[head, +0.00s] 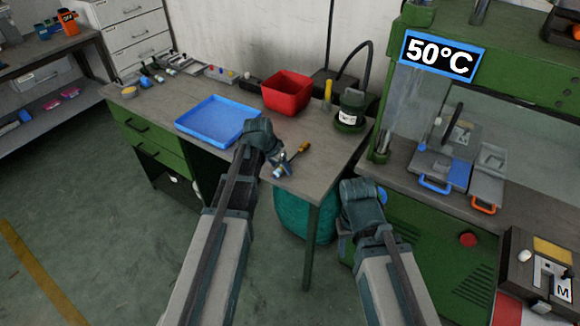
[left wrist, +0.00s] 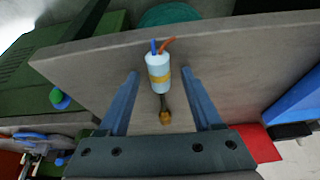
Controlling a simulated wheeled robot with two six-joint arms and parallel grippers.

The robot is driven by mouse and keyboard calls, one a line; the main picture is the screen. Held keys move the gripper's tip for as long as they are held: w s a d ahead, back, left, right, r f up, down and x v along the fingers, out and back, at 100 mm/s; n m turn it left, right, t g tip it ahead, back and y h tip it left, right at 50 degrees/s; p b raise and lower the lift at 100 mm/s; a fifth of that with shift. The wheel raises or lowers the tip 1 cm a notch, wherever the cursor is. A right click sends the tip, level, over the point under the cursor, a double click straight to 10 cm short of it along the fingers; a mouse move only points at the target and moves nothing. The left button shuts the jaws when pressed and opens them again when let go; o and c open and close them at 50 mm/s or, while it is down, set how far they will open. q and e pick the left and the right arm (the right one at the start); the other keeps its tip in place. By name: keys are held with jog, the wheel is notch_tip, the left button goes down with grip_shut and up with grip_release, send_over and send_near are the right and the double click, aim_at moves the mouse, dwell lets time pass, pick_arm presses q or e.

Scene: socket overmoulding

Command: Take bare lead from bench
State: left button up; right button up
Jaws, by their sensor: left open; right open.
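A short pale-blue cylinder (left wrist: 157,66) with a yellow band and blue and orange wires at one end, which looks like the bare lead, is on the bench near its front corner. It also shows in the head view (head: 278,172), partly hidden by my left gripper. My left gripper (head: 279,161) is open above it. In the left wrist view my left gripper's fingers (left wrist: 161,78) are on either side of the cylinder, with gaps at both sides. My right gripper (head: 360,187) is in front of the green press; its fingertips are hard to make out.
A blue tray (head: 190,127), a red bin (head: 287,90) and a dark green pot (head: 350,108) stand on the bench (head: 335,147). The green press (head: 398,85) with a 50°C sign stands at right.

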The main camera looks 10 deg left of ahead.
pick_arm(q)
grip_shut()
dwell(0.3)
jog(key=shift+r, duration=0.1)
jog(key=shift+r+p, duration=0.45)
jog(key=shift+p, duration=0.2)
notch_tip(320, 180, up, 3)
jog(key=p, duration=0.2)
jog(key=shift+f+p, duration=0.15)
jog(key=shift+p, duration=0.25)
jog(key=s+d+r+p, duration=0.1)
jog(key=s+d, duration=1)
jog(key=shift+s, duration=0.25)
